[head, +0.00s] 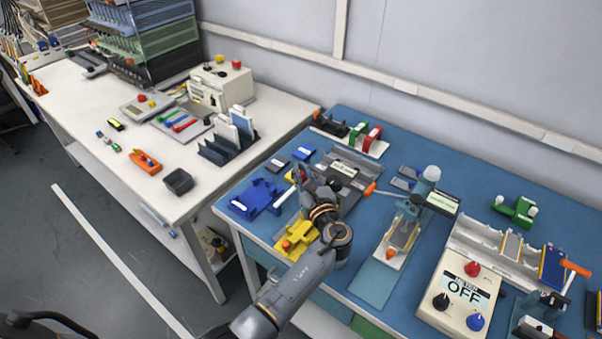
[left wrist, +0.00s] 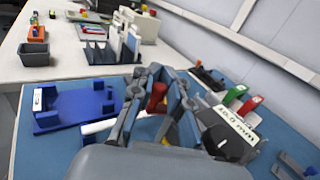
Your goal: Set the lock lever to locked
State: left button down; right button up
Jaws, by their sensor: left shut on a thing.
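The handle stands roughly upright between the fingers. Its base is hidden by the gripper, and in the head view my gripper covers it. I cannot tell which setting it is in. My right gripper is not in view.
A blue holder (head: 257,197) lies left of my gripper and a yellow fixture (head: 297,236) sits below it. A press with an orange-knobbed handle (head: 371,189) stands to the right. A meter box reading OFF (head: 460,290) is at the front right.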

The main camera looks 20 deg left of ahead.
pick_arm(q)
jog(key=shift+s+d+f, duration=0.15)
dwell(0.3)
jog(key=c, duration=1.3)
grip_release()
